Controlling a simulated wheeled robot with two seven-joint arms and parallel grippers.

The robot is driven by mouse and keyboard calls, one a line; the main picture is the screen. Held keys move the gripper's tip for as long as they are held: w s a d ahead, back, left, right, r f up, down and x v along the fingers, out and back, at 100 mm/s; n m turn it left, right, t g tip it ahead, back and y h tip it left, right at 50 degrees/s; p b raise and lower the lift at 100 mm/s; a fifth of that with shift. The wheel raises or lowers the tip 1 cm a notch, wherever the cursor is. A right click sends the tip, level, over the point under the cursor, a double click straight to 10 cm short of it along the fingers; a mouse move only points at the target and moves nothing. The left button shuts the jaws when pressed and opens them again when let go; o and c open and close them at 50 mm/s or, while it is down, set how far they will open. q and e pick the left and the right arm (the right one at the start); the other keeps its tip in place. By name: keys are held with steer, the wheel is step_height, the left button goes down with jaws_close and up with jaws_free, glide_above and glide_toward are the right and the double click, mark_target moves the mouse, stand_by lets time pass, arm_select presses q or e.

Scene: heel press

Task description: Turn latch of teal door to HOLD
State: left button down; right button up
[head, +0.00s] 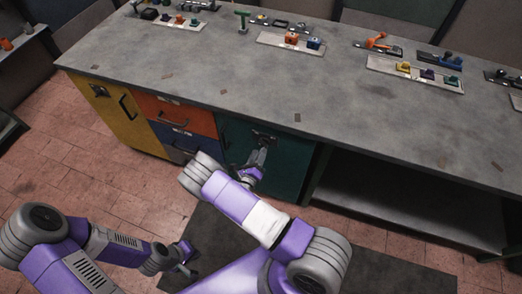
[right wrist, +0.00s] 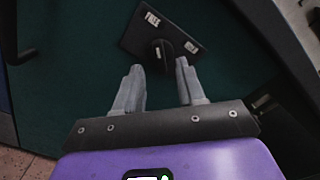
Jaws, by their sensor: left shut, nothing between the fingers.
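The teal door (head: 292,160) is the front panel right of the drawers, under the worktop; it fills much of the right wrist view (right wrist: 80,70). Its latch is a black plate with a dark knob (right wrist: 162,54). A label reading FREE is at the plate's upper left; a second label at its right is too small to read. My right gripper (right wrist: 160,70) is open and empty, its fingertips just short of the knob, one to each side. Contact cannot be told. In the head view my right gripper (head: 258,160) partly hides the latch. My left gripper (head: 187,262) is shut and empty, low over the floor.
A yellow door (head: 120,120), an orange drawer (head: 172,115) and a blue drawer (head: 178,140) are left of the teal door. An open shelf bay (head: 400,205) is at the right. Several fixtures stand along the back of the grey worktop (head: 220,65).

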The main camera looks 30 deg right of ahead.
mark_target(263, 143)
steer(key=shift+x, duration=1.5)
jaws_close()
